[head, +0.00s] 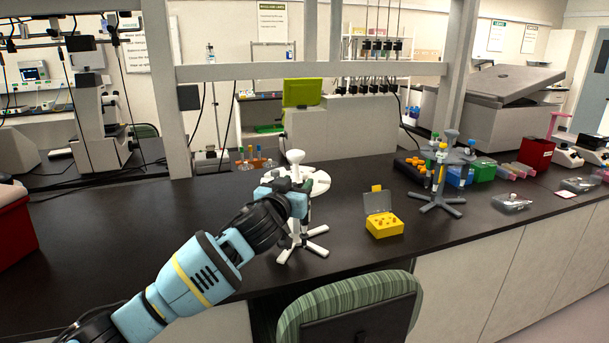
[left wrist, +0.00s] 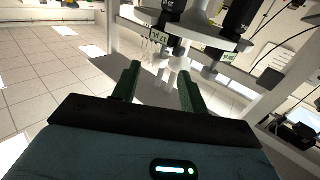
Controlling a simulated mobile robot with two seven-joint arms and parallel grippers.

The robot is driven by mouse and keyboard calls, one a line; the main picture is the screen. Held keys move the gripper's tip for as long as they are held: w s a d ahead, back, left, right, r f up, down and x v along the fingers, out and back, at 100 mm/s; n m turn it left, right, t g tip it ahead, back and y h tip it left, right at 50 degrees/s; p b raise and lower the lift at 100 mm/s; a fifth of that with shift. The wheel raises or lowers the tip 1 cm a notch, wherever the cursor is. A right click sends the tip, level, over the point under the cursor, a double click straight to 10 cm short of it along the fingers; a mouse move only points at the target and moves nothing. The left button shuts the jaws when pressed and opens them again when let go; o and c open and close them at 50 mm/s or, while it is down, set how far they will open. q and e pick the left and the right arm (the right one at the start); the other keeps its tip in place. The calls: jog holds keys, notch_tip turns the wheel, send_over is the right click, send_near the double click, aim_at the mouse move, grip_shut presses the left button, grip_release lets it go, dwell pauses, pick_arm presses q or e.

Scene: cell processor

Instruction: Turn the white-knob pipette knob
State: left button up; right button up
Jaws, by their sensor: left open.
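The white pipette stand (head: 303,243) stands on the dark bench, with a white knob (head: 295,156) on top and a round white rack plate (head: 320,181) below it. My left gripper (head: 289,184) reaches in front of the stand, just below the knob, and hides part of the plate and post. In the left wrist view its two green fingers (left wrist: 157,88) are apart with nothing held between them. The stand's plate (left wrist: 205,34) with dark pipettes (left wrist: 238,25) shows beyond the fingertips. I cannot tell whether a finger touches the stand. My right gripper is not in view.
A grey pipette stand (head: 440,202) stands to the right. A yellow tip box (head: 384,226) with an open lid lies between the stands. A red bin (head: 12,225) is at the left edge. A green striped chair (head: 355,292) is at the bench front.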

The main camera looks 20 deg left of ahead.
aim_at(302, 177)
pick_arm(q)
jog(key=shift+w+d, duration=0.2)
jog(key=shift+w, duration=2.8)
grip_shut()
